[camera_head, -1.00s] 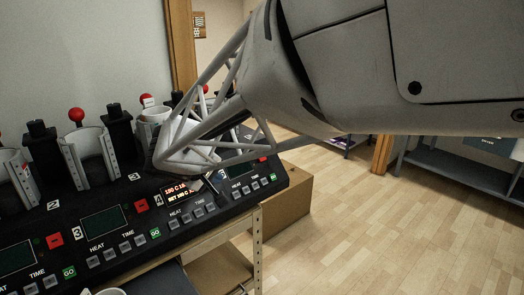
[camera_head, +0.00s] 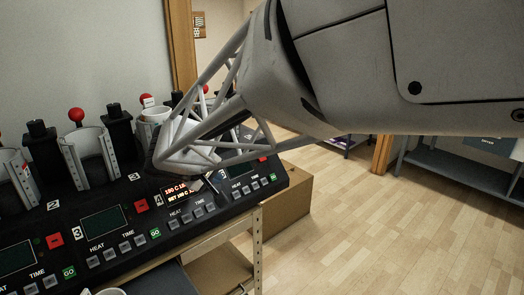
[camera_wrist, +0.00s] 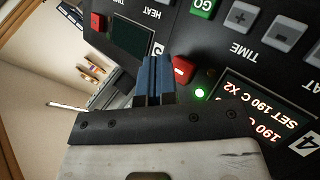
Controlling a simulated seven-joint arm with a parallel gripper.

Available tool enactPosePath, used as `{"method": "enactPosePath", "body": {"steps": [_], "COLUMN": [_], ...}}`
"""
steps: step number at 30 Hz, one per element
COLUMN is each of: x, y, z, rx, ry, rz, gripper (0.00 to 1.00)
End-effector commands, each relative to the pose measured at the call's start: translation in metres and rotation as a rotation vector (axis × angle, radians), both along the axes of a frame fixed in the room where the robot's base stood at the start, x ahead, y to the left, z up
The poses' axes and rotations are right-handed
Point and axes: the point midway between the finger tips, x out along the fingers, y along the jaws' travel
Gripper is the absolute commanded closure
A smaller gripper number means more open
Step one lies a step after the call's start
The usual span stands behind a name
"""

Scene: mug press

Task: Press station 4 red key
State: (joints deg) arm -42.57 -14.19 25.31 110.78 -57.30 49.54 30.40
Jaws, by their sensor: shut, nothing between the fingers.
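Station 4's lit display (camera_wrist: 262,118) reads about 190 C, SET 190 C X2, and the "4" label (camera_wrist: 306,143) is beside it. In the wrist view the station 4 red key (camera_wrist: 184,69), with a white dash, sits next to a lit green lamp (camera_wrist: 200,94). My gripper (camera_wrist: 156,66) is shut and empty, its blue-grey fingertips right beside the key and overlapping its edge in the picture. I cannot tell whether they touch it. In the head view the gripper (camera_head: 214,181) is at the right end of the lit display (camera_head: 182,190); the station 4 red key is hidden there.
The station 3 red key (camera_head: 141,206) is left of the "4" label. The station 5 red key (camera_wrist: 98,22) and dark display (camera_wrist: 130,38) lie beyond my fingers. A green GO key (camera_wrist: 203,6) is near the red key. Mug holders (camera_head: 88,157) stand behind the panel.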

Motion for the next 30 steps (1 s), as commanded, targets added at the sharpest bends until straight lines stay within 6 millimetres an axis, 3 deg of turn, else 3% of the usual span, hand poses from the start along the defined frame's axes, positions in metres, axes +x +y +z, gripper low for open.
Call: {"method": "enactPosePath", "body": {"steps": [30], "x": [0.0046], "y": [0.0048], "z": [-0.0060], "rx": [0.000], "ry": [0.000], "rz": [0.000], "gripper": [1.00]}}
